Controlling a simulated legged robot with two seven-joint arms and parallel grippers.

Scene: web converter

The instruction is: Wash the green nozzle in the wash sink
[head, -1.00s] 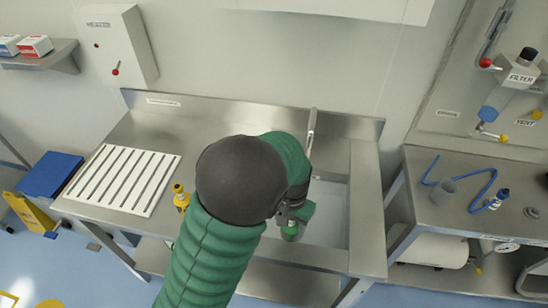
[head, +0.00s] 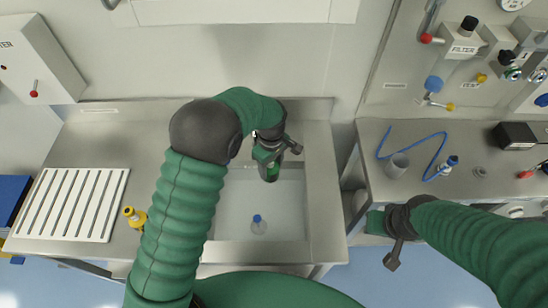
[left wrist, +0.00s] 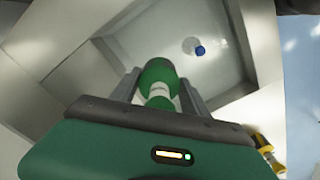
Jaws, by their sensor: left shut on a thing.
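The green nozzle (head: 271,174) is held by my left gripper (head: 268,156) above the back part of the wash sink (head: 290,217). In the left wrist view the nozzle (left wrist: 157,78) sits between the two grey fingers, with a pale band near its middle. A clear item with a blue cap (head: 259,224) is in the sink, apart from the nozzle; it also shows in the left wrist view (left wrist: 196,48). My right gripper (head: 385,235) is right of the sink, near the side bench; its fingers are not clear.
A white slotted rack (head: 72,204) lies on the counter left of the sink, with a yellow bottle (head: 134,216) beside it. The right bench (head: 385,155) holds a grey cup (head: 397,165), a blue tube (head: 440,150) and a blue-capped bottle (head: 446,165).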

